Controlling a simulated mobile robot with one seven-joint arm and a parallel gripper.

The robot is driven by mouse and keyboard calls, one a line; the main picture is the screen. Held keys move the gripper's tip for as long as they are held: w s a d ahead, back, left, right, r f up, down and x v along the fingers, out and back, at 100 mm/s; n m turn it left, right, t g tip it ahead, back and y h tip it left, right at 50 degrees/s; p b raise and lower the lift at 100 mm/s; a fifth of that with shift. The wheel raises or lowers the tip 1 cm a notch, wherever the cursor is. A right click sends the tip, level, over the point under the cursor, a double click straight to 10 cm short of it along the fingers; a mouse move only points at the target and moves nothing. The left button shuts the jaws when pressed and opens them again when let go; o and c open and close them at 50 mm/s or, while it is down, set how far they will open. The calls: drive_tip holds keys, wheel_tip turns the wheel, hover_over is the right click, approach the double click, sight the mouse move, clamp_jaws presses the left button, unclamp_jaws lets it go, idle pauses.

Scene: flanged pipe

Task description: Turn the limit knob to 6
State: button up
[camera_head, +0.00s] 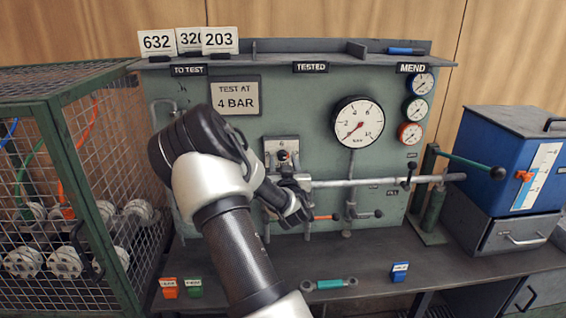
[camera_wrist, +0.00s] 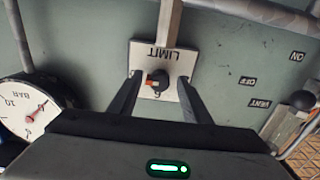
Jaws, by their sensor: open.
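The limit knob (camera_wrist: 160,80) is a small dark knob with an orange mark on its left side in the wrist view. It sits on a pale plate (camera_wrist: 168,52) lettered LIMIT, which appears upside down. Whether the fingertips reach the knob's depth I cannot tell. In the head view my gripper (camera_head: 295,208) is in front of the panel, and my arm hides part of the panel behind it.
A pressure gauge (camera_head: 358,122) is on the green panel (camera_head: 300,95), right of my gripper. A horizontal pipe (camera_head: 370,183) with handles runs close to the gripper. A wire cage (camera_head: 75,180) stands left and a blue box (camera_head: 515,150) right. Small tags lie on the bench.

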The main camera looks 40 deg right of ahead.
drive_tip(key=shift+w, duration=0.1)
drive_tip(key=c, duration=1)
drive_tip(key=shift+c, duration=0.2)
drive_tip(key=shift+f+n+b, duration=0.1)
drive_tip(key=shift+n+b, duration=0.4)
drive_tip(key=n+b, duration=0.2)
drive_tip(key=n, duration=0.1)
drive_tip(key=shift+f+b, duration=0.1)
drive_tip(key=shift+b, duration=0.3)
drive_tip(key=n+b, duration=0.4)
drive_tip(key=n, duration=0.1)
drive_tip(key=shift+d, duration=0.15)
drive_tip(key=n+b, duration=0.1)
drive_tip(key=n, duration=0.1)
drive_tip(key=n+b, duration=0.1)
drive_tip(key=n, duration=0.1)
drive_tip(key=shift+r+n, duration=0.2)
drive_tip(key=shift+n, duration=0.2)
drive_tip(key=shift+r+n+b, duration=0.15)
drive_tip(key=shift+n+b, duration=0.9)
drive_tip(key=shift+n, duration=0.95)
